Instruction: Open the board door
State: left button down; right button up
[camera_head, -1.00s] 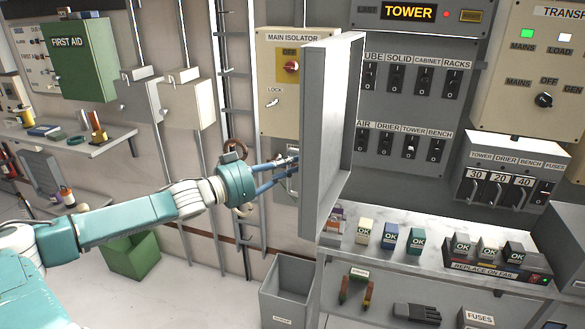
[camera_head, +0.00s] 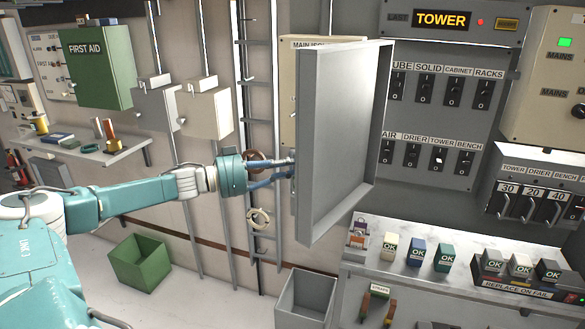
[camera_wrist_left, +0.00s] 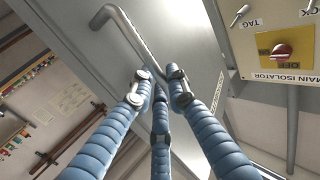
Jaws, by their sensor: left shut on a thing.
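The board door (camera_head: 335,150) is a grey panel with a raised rim. It stands swung out from the switch board (camera_head: 425,120), with its inner side facing the head camera. My left gripper (camera_head: 287,170) is at the door's left edge, on its outer side, with fingertips partly hidden. In the left wrist view, a bent grey handle bar (camera_wrist_left: 128,38) stands out from the door, and the blue fingers (camera_wrist_left: 160,85) close around its lower end. My right gripper is not in view.
The main isolator panel (camera_head: 290,42) is partly behind the door. A marble-topped bench (camera_head: 400,262) with several OK-marked blocks stands below the board. A grey bin (camera_head: 307,300) is under the door, a green bin (camera_head: 140,262) on the floor at left. A ladder (camera_head: 257,90) is behind my gripper.

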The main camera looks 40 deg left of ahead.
pick_arm(q)
jog(key=shift+f, duration=0.1)
jog(key=c, duration=1.7)
grip_release()
jog(key=shift+c, duration=0.2)
jog(key=shift+v, duration=1.2)
jog(key=v, duration=0.9)
jog(key=shift+s+a, duration=0.2)
